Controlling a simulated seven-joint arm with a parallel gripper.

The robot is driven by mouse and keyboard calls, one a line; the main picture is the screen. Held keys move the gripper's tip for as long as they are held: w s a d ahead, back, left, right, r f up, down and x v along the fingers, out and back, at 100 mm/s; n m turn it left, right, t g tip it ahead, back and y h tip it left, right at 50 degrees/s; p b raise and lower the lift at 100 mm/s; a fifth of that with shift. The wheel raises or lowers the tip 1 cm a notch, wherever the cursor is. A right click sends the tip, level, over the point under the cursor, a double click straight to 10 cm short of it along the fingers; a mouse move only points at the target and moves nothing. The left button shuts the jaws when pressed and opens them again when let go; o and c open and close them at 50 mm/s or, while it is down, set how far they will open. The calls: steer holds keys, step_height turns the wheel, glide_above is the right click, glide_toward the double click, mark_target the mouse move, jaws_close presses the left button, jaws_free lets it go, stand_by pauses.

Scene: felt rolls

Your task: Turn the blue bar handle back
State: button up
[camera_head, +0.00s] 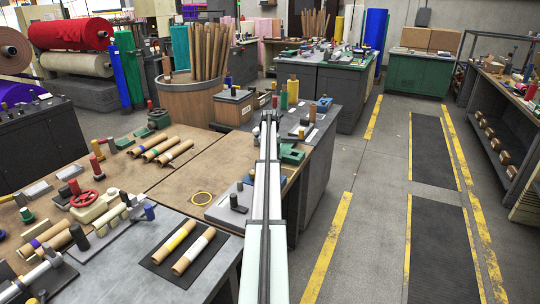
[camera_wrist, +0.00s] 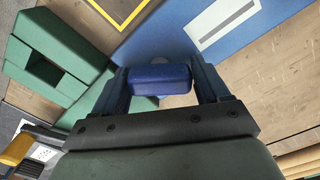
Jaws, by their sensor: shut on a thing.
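The blue bar handle (camera_wrist: 160,80) is a rounded dark blue block in the middle of the wrist view. My gripper (camera_wrist: 160,72) has one finger on each side of it and is shut on it. A round grey piece shows just behind the handle, in front of a flat blue panel (camera_wrist: 150,38). In the head view my arm reaches forward over the workbench, with its far end (camera_head: 268,118) near the back of the bench. I cannot make out the handle there; the arm seems to hide it.
A green block with a square opening (camera_wrist: 45,68) stands left of the handle in the wrist view. A panel with a white label (camera_wrist: 225,18) lies beyond. In the head view a round wooden bin of rolls (camera_head: 190,103) stands left of the arm; open floor (camera_head: 375,190) lies right.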

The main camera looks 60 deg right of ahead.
steer(key=n, duration=0.6)
steer(key=shift+f, duration=0.1)
steer(key=shift+c, duration=0.3)
steer(key=o, duration=1.1)
steer(key=m, duration=0.5)
steer(key=shift+m, duration=0.3)
steer(key=m, duration=0.6)
steer(key=shift+c, duration=0.5)
